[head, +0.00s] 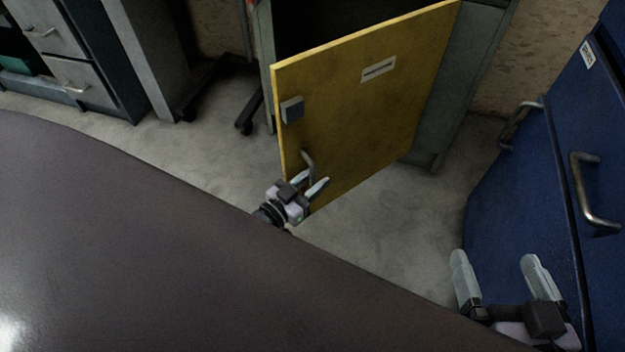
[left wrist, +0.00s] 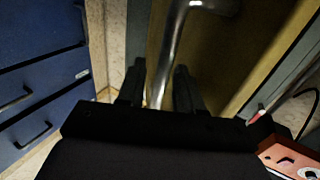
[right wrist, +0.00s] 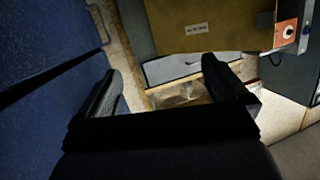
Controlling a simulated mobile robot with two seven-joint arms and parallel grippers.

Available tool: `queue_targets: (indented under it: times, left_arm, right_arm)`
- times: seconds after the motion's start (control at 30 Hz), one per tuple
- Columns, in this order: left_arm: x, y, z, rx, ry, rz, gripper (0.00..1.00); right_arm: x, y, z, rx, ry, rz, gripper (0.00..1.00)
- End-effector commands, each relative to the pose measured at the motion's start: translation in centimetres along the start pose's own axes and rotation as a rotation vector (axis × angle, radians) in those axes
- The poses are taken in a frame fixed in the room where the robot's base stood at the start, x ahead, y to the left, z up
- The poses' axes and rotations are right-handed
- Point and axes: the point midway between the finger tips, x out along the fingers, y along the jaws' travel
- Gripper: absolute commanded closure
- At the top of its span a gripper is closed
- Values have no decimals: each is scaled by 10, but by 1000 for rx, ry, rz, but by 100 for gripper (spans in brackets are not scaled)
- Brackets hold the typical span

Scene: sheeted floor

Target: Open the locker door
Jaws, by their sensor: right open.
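The yellow locker door (head: 360,105) stands swung outward from the dark locker opening (head: 325,18) in the head view. It has a small label, a dark lock block (head: 292,110) and a bent metal handle (head: 308,163) near its lower free edge. My left gripper (head: 307,184) is at this handle. In the left wrist view, the handle (left wrist: 168,55) runs between the two fingers; whether they press on it is unclear. My right gripper (head: 497,265) is open and empty at the lower right, in front of a blue cabinet and apart from the yellow door.
The blue cabinet (head: 540,190) with metal handles stands close at the right. A dark rounded surface (head: 130,240) fills the lower left. Grey drawers (head: 75,60) stand at the back left. Pale floor (head: 390,230) is bare between the yellow door and blue cabinet.

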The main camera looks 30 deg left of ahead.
Motion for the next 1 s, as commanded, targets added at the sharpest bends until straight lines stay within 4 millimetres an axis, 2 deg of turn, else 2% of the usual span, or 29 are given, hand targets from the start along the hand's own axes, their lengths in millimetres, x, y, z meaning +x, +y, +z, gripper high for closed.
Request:
queue_targets:
  times: [0.27,0.7,1.0]
  left_arm:
    - [-3,0,-1,0,0,-1,65]
    - [-64,0,-2,0,-1,0,65]
    - [-72,0,0,0,1,0,65]
  right_arm:
    - [1,0,-1,8,-1,1,0]
    - [8,-10,-4,111,-62,-44,0]
    - [12,-12,2,132,-80,-49,0]
